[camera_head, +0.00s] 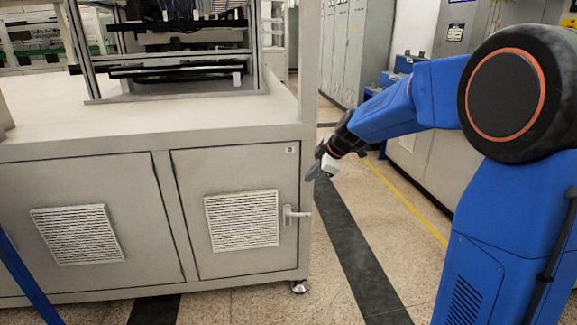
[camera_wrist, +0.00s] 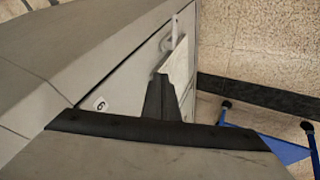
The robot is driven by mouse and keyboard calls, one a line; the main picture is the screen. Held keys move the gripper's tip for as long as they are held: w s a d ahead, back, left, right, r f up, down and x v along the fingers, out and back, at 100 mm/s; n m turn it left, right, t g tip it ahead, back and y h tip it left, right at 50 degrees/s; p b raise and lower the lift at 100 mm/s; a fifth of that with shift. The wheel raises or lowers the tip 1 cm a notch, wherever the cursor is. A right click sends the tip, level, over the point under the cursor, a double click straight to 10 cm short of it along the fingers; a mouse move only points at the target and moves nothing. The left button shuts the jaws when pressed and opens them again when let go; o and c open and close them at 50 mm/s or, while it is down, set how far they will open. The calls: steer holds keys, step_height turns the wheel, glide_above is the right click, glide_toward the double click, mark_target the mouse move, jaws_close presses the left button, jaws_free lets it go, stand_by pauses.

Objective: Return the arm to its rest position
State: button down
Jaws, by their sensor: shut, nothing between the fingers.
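My blue arm reaches from the right side of the head view toward the left, with its forearm sloping down. My gripper (camera_head: 318,166) is at the arm's end, by the right front edge of the grey cabinet (camera_head: 180,140), above the height of its door handle (camera_head: 293,214). The dark fingers also show in the wrist view (camera_wrist: 164,98), closed together and empty. Beyond them in that view are the cabinet's door and a pale handle (camera_wrist: 171,38). Whether the gripper touches the cabinet cannot be told.
A dark frame machine (camera_head: 175,60) stands on the cabinet top. Both cabinet doors look shut; a white vent (camera_head: 242,220) is on the right one. Tall grey lockers (camera_head: 350,45) stand behind. Speckled floor with a dark strip (camera_head: 350,250) and yellow line (camera_head: 410,205) is open right of the cabinet.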

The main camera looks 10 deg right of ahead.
steer(key=s+d+r+m+h, duration=0.1)
steer(key=s+r+m, duration=0.15)
steer(key=s, duration=0.85)
steer(key=s+r+m, duration=0.1)
steer(key=s+m, duration=0.3)
steer(key=s, duration=0.7)
steer(key=s+d+f+m+h, duration=0.1)
steer(key=s+m, duration=0.2)
steer(key=s, duration=0.4)
steer(key=s+d+f+m+h, duration=0.1)
steer(key=s+d+f+m, duration=0.1)
steer(key=s, duration=0.5)
steer(key=s+d+f+m+g+h, duration=0.1)
steer(key=s+d+f+m, duration=0.1)
steer(key=s+m, duration=0.2)
steer(key=s, duration=0.3)
steer(key=shift+s+d, duration=0.15)
steer(key=shift+s, duration=0.2)
